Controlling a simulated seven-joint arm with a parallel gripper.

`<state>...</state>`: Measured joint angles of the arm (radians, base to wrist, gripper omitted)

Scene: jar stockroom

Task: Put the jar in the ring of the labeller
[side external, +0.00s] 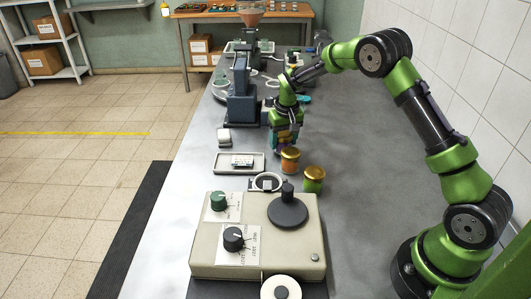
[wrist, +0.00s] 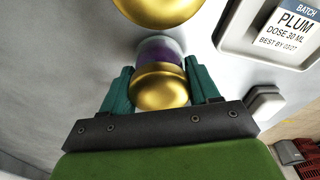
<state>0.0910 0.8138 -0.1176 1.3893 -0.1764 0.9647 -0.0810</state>
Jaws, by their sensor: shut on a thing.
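The jar, with a gold lid (wrist: 160,90) and purple contents (wrist: 158,50), is between the teal fingers of my gripper (wrist: 161,82) in the wrist view. My gripper is shut on it. In the side view my gripper (side external: 285,137) is low over the bench, behind the orange jar, and mostly hides the held jar. The labeller (side external: 253,262) is a beige box with dark knobs in the foreground. A white ring (side external: 254,184) lies at its far edge, nearer the camera than my gripper. The ring looks empty of any jar.
An orange jar (side external: 290,164) and a green jar (side external: 313,184), both gold-lidded, stand between my gripper and the labeller. A tray (side external: 221,164) holds a card; the wrist view's card (wrist: 296,27) reads PLUM. Bench right of the jars is clear.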

